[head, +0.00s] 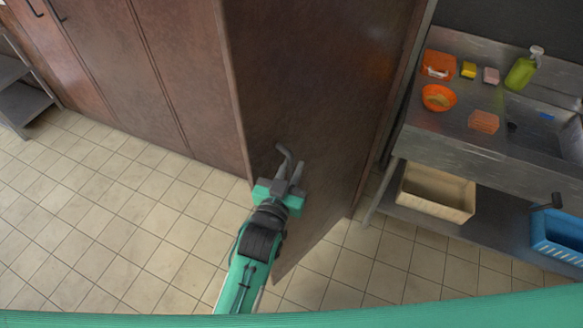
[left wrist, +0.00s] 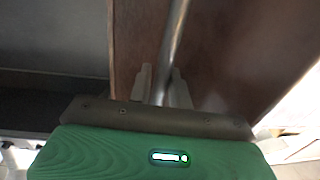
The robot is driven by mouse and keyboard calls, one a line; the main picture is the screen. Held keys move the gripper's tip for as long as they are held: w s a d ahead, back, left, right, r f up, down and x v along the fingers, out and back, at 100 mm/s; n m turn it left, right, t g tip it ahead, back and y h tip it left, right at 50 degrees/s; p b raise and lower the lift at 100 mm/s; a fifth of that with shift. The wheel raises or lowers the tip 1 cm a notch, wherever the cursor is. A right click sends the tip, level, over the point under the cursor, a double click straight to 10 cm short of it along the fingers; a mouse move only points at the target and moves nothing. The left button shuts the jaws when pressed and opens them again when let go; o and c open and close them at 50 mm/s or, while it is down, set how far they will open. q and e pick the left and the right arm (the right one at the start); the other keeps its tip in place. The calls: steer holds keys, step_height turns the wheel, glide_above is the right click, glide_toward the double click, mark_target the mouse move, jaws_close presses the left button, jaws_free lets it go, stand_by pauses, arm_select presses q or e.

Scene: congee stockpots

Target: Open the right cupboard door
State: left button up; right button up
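The right cupboard door (head: 310,75) is a tall brown panel. In the head view it stands swung out from the cupboard, its lower corner over the floor tiles. Its grey bar handle (head: 284,151) is on the door face. My left gripper (head: 289,172) is at the handle. In the left wrist view the handle (left wrist: 177,38) runs down between the two fingers (left wrist: 162,88), which appear closed around it. The door's edge strip (left wrist: 137,45) shows there, with a dark grey space to its left. My right gripper is not in view.
Other brown cupboard doors (head: 95,60) stand at the left, with a metal rack (head: 22,95) at the far left. At right, a steel sink counter (head: 440,145) holds orange containers and a green bottle (head: 522,70). Below are a beige bin (head: 437,192) and blue crate (head: 558,238). Left floor tiles are clear.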

arm_select(q)
steer(key=b+v, duration=0.4)
steer(key=v, duration=0.9)
steer(key=shift+s+b, duration=0.3)
steer(key=shift+s, duration=0.1)
steer(key=shift+a+f, duration=0.1)
